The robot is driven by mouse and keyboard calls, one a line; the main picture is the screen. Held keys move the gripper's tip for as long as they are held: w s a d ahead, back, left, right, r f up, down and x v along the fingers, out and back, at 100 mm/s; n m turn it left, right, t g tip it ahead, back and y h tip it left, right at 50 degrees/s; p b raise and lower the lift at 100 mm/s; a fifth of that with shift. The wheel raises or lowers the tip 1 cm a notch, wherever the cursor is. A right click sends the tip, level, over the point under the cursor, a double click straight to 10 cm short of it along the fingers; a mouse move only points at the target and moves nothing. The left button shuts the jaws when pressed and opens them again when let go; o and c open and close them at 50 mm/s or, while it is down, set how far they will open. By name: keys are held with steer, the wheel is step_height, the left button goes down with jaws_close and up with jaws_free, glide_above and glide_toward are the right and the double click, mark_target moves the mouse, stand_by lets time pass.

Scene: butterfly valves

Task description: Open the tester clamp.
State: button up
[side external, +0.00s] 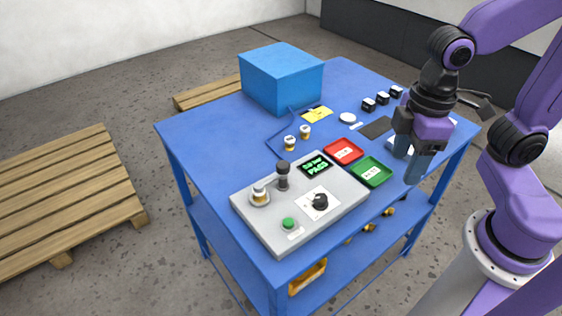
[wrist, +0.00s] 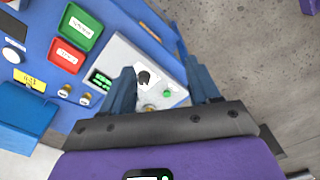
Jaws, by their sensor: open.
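The tester (side external: 262,222) is a grey box at the table's near edge; it also shows in the wrist view (wrist: 118,47). Its screen (side external: 315,167) shows green text with PASS. A black-topped post (side external: 283,178) stands beside a brass-and-white valve (side external: 260,194) seated on the tester. A black turn handle (side external: 320,201) sits on a white plate and also shows in the wrist view (wrist: 144,77). I cannot tell which part works the clamp. A green button (side external: 288,223) is at the front. My gripper (side external: 408,160) is open and empty, right of the tester and above the table's right side.
A red tray (side external: 343,151) and a green tray (side external: 371,171) lie just behind the tester. Two loose valves (side external: 297,138) stand behind it, near a large blue box (side external: 282,78). Small black blocks (side external: 382,98) line the far right. Open floor lies beyond the table's near edge.

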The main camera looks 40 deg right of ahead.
steer(key=w+a+r+m, duration=0.35)
steer(key=w+a, duration=0.25)
steer(key=w, duration=0.5)
steer(key=m, duration=0.5)
glide_toward(283, 164)
step_height(283, 164, down, 9)
steer(key=shift+a+r, duration=0.1)
steer(key=shift+r, duration=0.1)
jaws_close()
